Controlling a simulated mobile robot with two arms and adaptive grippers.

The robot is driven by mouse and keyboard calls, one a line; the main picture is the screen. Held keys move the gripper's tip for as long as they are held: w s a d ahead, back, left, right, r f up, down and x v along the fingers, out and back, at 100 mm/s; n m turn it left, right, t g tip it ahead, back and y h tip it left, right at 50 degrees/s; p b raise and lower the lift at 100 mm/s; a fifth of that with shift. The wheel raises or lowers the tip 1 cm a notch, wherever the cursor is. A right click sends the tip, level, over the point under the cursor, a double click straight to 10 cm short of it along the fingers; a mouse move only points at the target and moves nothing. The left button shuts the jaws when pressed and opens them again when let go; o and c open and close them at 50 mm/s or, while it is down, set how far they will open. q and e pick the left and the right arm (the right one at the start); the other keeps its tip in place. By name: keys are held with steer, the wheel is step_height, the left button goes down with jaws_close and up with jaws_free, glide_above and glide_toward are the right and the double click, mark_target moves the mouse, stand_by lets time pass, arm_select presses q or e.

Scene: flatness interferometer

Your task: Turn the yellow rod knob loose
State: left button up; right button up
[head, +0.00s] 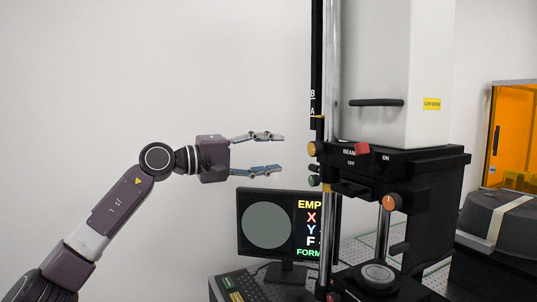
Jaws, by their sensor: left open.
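The yellow rod knob (312,149) sticks out from the left side of the black instrument head, beside the vertical rod (332,60). My left gripper (275,152) comes in from the left, open and empty. Its two fingers point right toward the knob, one above and one below its height, with a small gap seen between fingertips and knob. I cannot tell the gap in depth. My right gripper is not in view.
A green knob (313,181) sits just below the yellow one. A red switch (362,149) and an orange knob (391,202) are on the instrument. A monitor (267,225) stands below my gripper. The wall side at left is free.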

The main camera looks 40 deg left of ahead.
arm_select(q)
steer(key=shift+s+r, duration=0.1)
steer(key=shift+s, duration=0.35)
stand_by(0.6)
